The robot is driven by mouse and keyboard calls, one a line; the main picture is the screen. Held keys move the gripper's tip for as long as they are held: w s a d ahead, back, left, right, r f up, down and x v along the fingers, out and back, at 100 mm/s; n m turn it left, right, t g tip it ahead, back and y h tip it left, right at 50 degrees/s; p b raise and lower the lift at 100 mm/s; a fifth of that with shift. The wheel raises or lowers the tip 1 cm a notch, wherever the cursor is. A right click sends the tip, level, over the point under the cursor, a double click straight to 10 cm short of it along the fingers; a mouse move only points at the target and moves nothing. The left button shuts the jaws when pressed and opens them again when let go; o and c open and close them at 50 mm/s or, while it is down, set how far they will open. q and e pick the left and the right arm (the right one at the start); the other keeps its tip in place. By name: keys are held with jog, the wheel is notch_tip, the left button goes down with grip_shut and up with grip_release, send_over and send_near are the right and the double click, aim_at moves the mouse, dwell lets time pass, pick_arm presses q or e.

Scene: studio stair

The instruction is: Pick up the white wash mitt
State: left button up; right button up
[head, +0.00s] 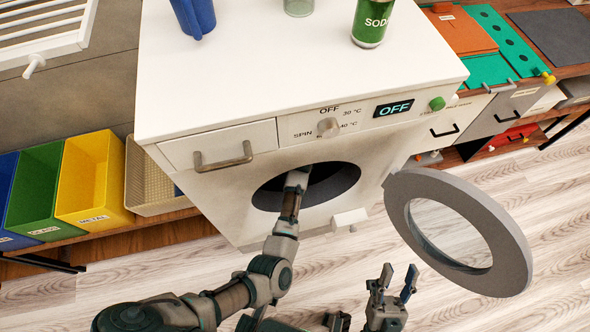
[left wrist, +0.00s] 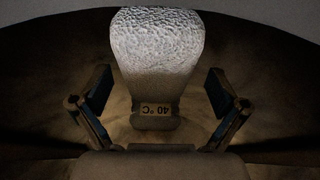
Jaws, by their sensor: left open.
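The white wash mitt (left wrist: 162,50) shows in the left wrist view, inside the dark drum of the washing machine. It has a bumpy texture and a "40 °C" label (left wrist: 155,109) at its near end. My left gripper (left wrist: 158,92) is open, with one finger on each side of the mitt and visible gaps between. My right gripper (head: 398,282) is open and empty at the lower right, over the floor.
The washing machine (head: 270,80) has its round door (head: 505,235) swung open to the right. A soda can (head: 372,22) and a blue object (head: 193,15) stand on top. Coloured bins (head: 95,180) stand at left. A drawer unit (head: 490,113) is at right.

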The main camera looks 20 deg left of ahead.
pick_arm(q)
jog(key=shift+w+d, duration=0.1)
jog(key=shift+d, duration=0.25)
jog(key=shift+a+f, duration=0.1)
jog(key=shift+a, duration=0.05)
jog(key=shift+a+f, duration=0.15)
jog(key=shift+f, duration=0.05)
dwell(0.4)
jog(key=shift+d, duration=0.2)
jog(key=shift+c, duration=0.5)
jog(key=shift+a, duration=0.1)
jog(key=c, duration=1.1)
